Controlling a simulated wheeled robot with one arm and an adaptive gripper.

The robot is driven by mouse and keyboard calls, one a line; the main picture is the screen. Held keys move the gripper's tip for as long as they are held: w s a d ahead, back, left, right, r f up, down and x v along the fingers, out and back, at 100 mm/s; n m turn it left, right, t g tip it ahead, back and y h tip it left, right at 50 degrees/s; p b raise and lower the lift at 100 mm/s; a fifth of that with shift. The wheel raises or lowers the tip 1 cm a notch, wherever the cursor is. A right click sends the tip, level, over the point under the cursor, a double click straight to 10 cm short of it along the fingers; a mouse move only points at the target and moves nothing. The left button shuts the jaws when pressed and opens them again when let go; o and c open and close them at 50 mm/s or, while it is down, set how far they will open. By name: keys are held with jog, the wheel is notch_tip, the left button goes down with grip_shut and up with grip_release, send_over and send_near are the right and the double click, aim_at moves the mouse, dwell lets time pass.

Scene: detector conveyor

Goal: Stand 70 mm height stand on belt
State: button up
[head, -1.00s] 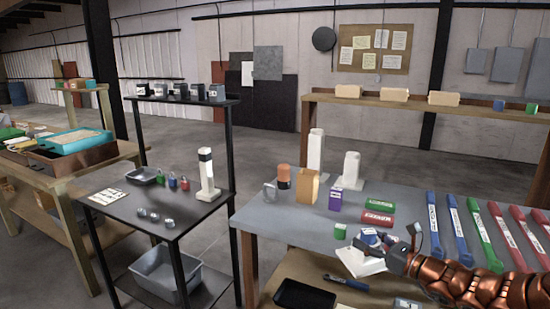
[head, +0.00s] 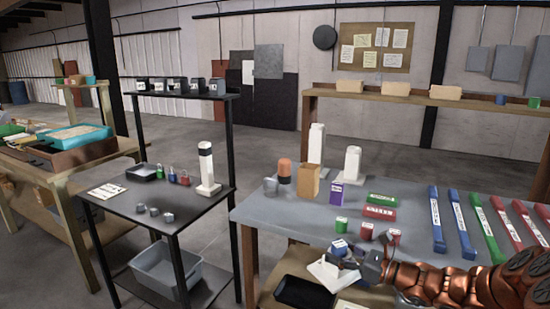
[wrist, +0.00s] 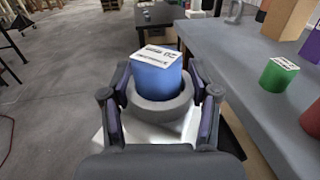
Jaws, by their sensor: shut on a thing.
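My gripper (wrist: 160,110) is shut on what I take to be the height stand, a white base (wrist: 172,135) with a thick grey ring (wrist: 160,108). A blue cylinder (wrist: 157,72) with a white printed label on top sits in the ring. The fingers flank the ring, left and right. In the head view, my gripper (head: 355,262) holds it off the near left part of the grey bench, with the blue cylinder (head: 339,246) on top and the white base (head: 323,271) below. The label is too small to read. No belt is clearly in view.
The grey bench (head: 270,215) carries a green cylinder (head: 341,225), red cylinders (head: 366,231), a cardboard box (head: 308,181), two white posts (head: 316,148) and coloured bars (head: 437,220). A black table (head: 185,215) stands left, past an open gap. A black tray (head: 303,292) lies below.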

jog(key=shift+f+b, duration=3.5)
jog(key=shift+f, duration=0.3)
notch_tip(320, 180, up, 4)
jog(key=p, duration=0.7)
notch_tip(320, 180, up, 3)
jog(key=p, duration=0.8)
jog(key=shift+r, duration=0.15)
